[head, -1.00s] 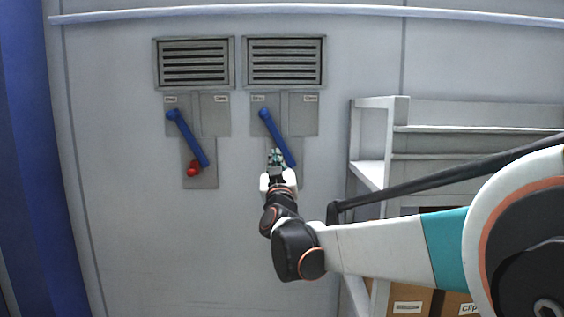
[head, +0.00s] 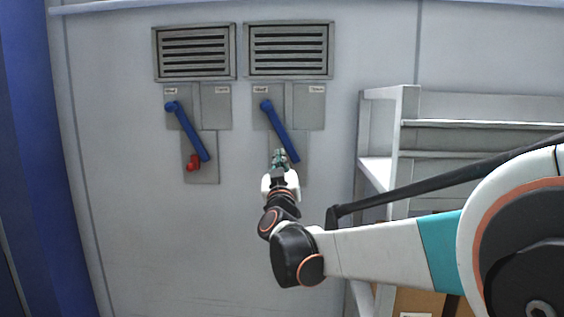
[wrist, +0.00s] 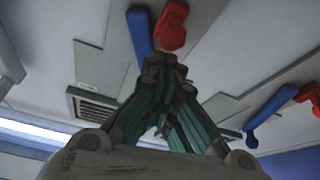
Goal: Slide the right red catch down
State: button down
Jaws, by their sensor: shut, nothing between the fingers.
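The right blue handle (head: 279,130) slants down to the right on its grey wall plate. My gripper (head: 279,155) is shut and empty in front of the lower part of that plate, just left of the handle's lower end. The right red catch is hidden behind my gripper in the head view. In the wrist view the right red catch (wrist: 172,27) shows just beyond my closed fingertips (wrist: 166,62), beside the blue handle (wrist: 140,30). Fingertips and catch overlap in the picture; I cannot tell whether they touch.
The left plate carries a similar blue handle (head: 187,130) and a left red catch (head: 193,162) beside its lower end. Two vent grilles (head: 289,50) sit above the plates. A white shelf unit (head: 382,150) stands right of my gripper. The wall below the plates is bare.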

notch_tip(320, 180, down, 5)
jog(key=b, duration=0.4)
jog(key=shift+f+b, duration=0.15)
jog(key=shift+b, duration=0.2)
